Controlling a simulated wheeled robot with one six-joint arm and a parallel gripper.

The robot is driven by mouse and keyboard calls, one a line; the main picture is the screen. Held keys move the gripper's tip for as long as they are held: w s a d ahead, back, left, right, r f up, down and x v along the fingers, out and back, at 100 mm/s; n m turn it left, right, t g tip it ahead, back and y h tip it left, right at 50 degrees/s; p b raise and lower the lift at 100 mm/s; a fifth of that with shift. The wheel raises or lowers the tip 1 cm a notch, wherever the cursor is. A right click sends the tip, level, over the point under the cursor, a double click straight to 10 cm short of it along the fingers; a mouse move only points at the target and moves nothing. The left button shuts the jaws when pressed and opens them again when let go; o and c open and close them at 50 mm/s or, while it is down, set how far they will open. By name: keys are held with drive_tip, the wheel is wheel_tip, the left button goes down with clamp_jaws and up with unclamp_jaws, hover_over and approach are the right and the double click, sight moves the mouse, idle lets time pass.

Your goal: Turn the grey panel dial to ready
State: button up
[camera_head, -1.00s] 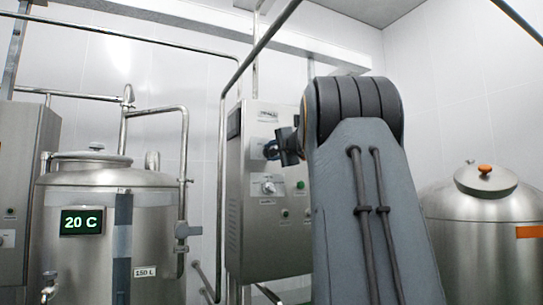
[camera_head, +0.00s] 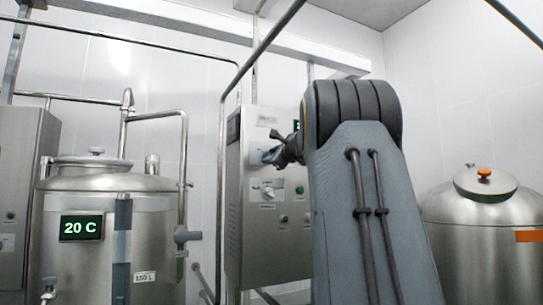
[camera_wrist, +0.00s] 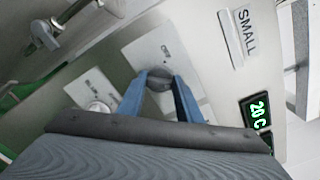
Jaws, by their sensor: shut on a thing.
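The grey panel dial (camera_wrist: 160,77) sits on a pale plate marked OFF (camera_wrist: 166,52) in the wrist view. My gripper (camera_wrist: 160,82) has its blue fingers on either side of the dial, shut on it. Which mark the dial points to cannot be told, as the fingers cover part of its plate. In the head view my gripper (camera_head: 270,156) is at the upper part of the steel panel cabinet (camera_head: 247,240), and the held dial is hidden there.
A second dial (camera_head: 268,191) sits lower on the panel; it also shows in the wrist view (camera_wrist: 98,107). The SMALL label (camera_wrist: 245,30) and a green 20 C display (camera_wrist: 257,109) are nearby. A steel tank (camera_head: 60,265) stands left, another (camera_head: 480,250) right.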

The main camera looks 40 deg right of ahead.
drive_tip(key=shift+m, duration=0.9)
drive_tip(key=o, duration=1.1)
drive_tip(key=shift+c, duration=0.2)
drive_tip(key=shift+s, duration=0.15)
drive_tip(key=b+v, duration=0.2)
drive_tip(key=v, duration=0.5)
drive_tip(key=shift+s, duration=0.25)
drive_tip(key=shift+a+f, duration=0.1)
